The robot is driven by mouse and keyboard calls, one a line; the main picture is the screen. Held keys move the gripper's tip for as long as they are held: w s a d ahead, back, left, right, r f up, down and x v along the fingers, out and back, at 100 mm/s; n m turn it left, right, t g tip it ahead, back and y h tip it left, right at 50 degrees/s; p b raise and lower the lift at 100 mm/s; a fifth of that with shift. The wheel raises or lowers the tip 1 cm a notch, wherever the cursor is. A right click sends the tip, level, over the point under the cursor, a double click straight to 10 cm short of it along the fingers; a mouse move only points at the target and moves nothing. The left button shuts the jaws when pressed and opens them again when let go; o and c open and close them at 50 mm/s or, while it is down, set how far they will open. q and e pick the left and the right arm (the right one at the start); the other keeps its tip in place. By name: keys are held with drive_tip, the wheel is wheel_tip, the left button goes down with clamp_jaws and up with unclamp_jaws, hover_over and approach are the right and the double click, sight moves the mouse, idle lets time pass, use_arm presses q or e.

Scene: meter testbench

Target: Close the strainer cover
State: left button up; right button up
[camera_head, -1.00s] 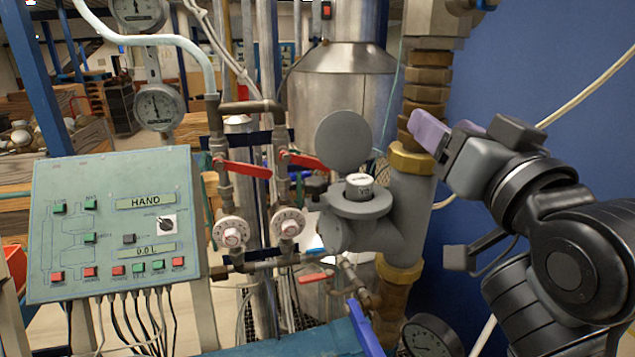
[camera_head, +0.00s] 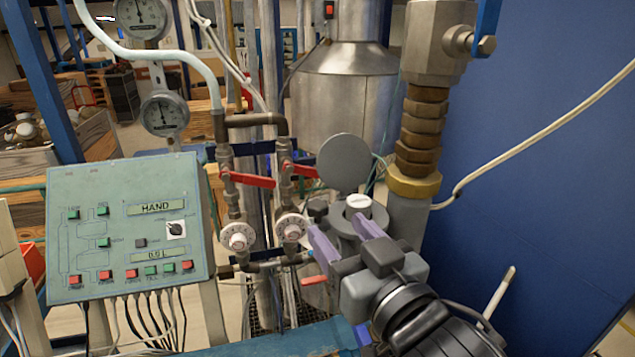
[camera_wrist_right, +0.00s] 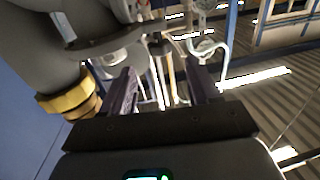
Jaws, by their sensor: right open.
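The strainer cover (camera_head: 343,162) is a round grey disc. It stands upright, open, above the grey strainer housing. The housing's round opening (camera_head: 358,206) holds a white-topped round part and is partly hidden by my right gripper. My right gripper (camera_head: 342,231) has purple fingers spread apart with nothing between them. It is just in front of and below the cover, near the opening; contact with the housing cannot be told. In the right wrist view the open fingers (camera_wrist_right: 163,88) show, with grey pipework at upper left. The cover is not clearly identifiable there. My left gripper is not in view.
A control panel (camera_head: 130,225) stands at left. Red-handled valves (camera_head: 249,180) and round dials (camera_head: 238,237) are left of the strainer. A brass-fitted pipe (camera_head: 415,183) rises close at right. A blue wall (camera_head: 540,150) lies beyond.

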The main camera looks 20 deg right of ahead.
sight(322, 212)
drive_tip(key=w+p, duration=0.1)
drive_tip(key=w, duration=0.1)
drive_tip(key=w+p, duration=0.1)
drive_tip(key=w, duration=0.2)
drive_tip(key=w+p, duration=0.1)
drive_tip(key=w, duration=0.2)
drive_tip(key=shift+a, duration=0.25)
clamp_jaws()
